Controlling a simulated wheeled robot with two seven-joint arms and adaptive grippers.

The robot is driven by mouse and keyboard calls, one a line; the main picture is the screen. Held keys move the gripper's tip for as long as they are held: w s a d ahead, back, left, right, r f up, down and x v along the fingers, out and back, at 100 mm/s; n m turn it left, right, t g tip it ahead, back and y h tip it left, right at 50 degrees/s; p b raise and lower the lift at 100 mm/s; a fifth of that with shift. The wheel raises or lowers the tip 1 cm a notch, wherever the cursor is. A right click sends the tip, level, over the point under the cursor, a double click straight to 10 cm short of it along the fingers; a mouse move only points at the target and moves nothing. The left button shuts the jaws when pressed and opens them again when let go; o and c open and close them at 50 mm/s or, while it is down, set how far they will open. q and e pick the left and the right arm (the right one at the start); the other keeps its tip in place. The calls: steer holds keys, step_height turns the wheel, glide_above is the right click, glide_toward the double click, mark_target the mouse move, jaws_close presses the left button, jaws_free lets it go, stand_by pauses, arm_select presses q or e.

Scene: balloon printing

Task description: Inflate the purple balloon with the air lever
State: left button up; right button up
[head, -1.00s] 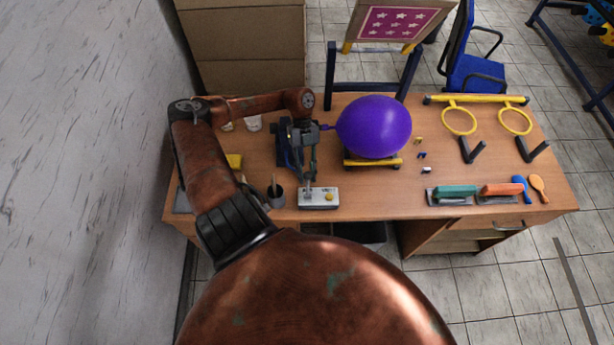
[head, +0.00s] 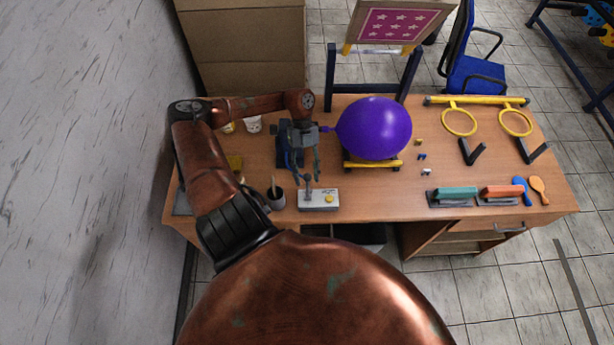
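The purple balloon (head: 374,128) is large and round. It rests over a yellow-and-dark cradle (head: 372,163) at the middle of the desk, its neck pointing left at a dark nozzle stand (head: 288,150). The white control box (head: 319,203) with a yellow button lies in front of the stand, and its thin dark lever (head: 308,188) stands up at the box's left part. My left gripper (head: 311,176) points down just above the lever, its fingers apart. Whether it touches the lever I cannot tell. The gripper partly hides the stand. My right gripper is out of view.
A dark cup (head: 275,197) stands just left of the box. Yellow rings (head: 459,121), a green-topped block (head: 455,193), an orange-topped block (head: 500,191) and small paddles (head: 537,188) lie at the right. A framed star print (head: 394,23) stands behind the desk.

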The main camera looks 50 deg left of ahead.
arm_select(q)
steer(key=v, duration=1.1)
steer(key=shift+r, duration=0.25)
steer(key=shift+a, duration=0.15)
